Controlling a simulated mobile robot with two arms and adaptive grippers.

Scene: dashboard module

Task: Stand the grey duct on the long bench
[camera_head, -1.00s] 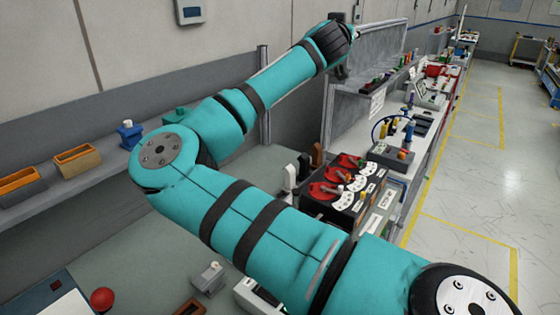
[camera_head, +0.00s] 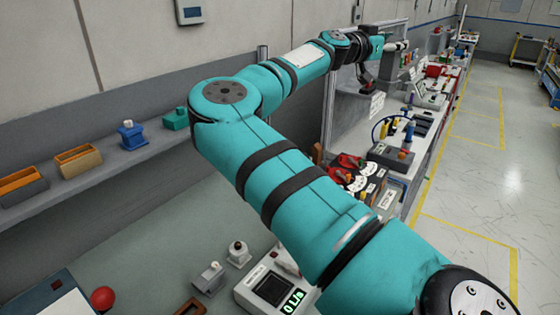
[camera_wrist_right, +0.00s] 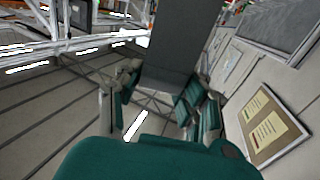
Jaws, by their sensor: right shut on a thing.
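My right gripper (camera_wrist_right: 155,95) is shut on a dark grey, box-shaped duct (camera_wrist_right: 182,42) in the right wrist view. The duct stands out beyond the teal fingers, and its far end runs out of the top of the picture. In the head view my right gripper (camera_head: 384,48) is small and far off, at the end of my outstretched teal arm, above the raised shelf of the long bench (camera_head: 420,150). I cannot make out the duct clearly there. My left gripper is not in view.
The long bench carries a panel with red handles (camera_head: 350,165), bottles (camera_head: 408,132) and other tools. A near bench holds a lit display box (camera_head: 270,290) and a red knob (camera_head: 103,298). Orange bins (camera_head: 78,161) stand on a wall ledge. The aisle floor (camera_head: 475,200) is clear.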

